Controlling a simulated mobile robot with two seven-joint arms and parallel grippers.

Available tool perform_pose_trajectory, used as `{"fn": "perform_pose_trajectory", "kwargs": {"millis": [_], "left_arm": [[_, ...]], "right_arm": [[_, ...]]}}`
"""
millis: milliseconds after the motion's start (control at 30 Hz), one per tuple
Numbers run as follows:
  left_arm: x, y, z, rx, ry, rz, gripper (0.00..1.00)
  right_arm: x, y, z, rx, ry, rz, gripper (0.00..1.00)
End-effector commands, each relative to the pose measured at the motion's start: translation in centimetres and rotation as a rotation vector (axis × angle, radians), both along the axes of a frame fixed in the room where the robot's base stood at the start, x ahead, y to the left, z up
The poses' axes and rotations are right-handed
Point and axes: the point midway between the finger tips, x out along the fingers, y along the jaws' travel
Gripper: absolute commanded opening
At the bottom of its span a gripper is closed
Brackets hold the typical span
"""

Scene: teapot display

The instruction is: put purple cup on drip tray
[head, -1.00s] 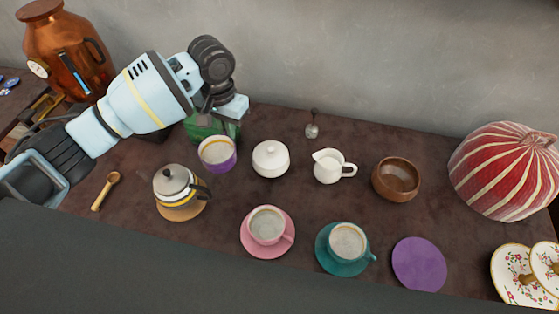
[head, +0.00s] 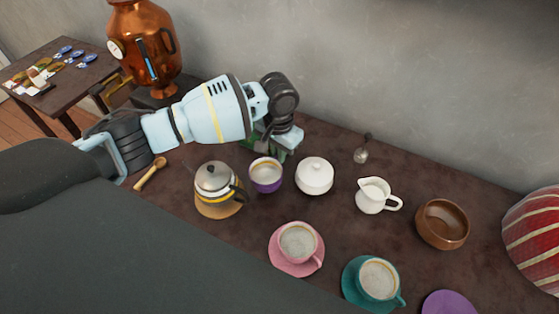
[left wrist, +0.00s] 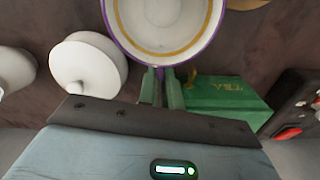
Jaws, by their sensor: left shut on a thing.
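The purple cup (head: 266,178), purple outside and pale inside with a yellow ring, is upright between the teapot and the white lidded bowl. My left gripper (head: 270,150) reaches over it from behind and is shut on it. In the left wrist view, the closed fingers (left wrist: 161,88) meet the near side of the purple cup (left wrist: 165,25); the exact grip point is partly hidden. I cannot tell whether the cup touches the table. My right gripper is not in view.
The teapot (head: 214,180), white lidded bowl (head: 314,177) and green tea box (left wrist: 225,103) are close to the cup. A purple saucer (head: 450,304) lies at the bottom right.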

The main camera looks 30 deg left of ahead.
Motion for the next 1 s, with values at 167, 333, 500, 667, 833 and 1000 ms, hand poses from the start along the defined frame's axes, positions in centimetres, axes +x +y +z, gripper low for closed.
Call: {"fn": "perform_pose_trajectory", "kwargs": {"millis": [167,333,500,667,833,1000], "left_arm": [[-0.1,0.0,-2.9,0.000,0.004,-0.001,0.00],[-0.1,0.0,-3.4,0.000,0.001,-0.001,0.00],[0.0,0.0,-3.3,0.000,0.001,-0.001,0.00],[0.0,0.0,-3.6,0.000,0.001,0.000,0.00],[0.0,0.0,-3.6,0.001,0.001,0.000,0.27],[0.0,0.0,-3.6,0.000,0.001,0.000,0.28]], "right_arm": [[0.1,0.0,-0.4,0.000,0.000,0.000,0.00],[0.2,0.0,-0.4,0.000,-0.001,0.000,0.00],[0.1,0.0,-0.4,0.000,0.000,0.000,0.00],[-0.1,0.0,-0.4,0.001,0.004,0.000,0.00],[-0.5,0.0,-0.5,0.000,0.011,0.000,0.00],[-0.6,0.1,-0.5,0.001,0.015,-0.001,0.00]]}}
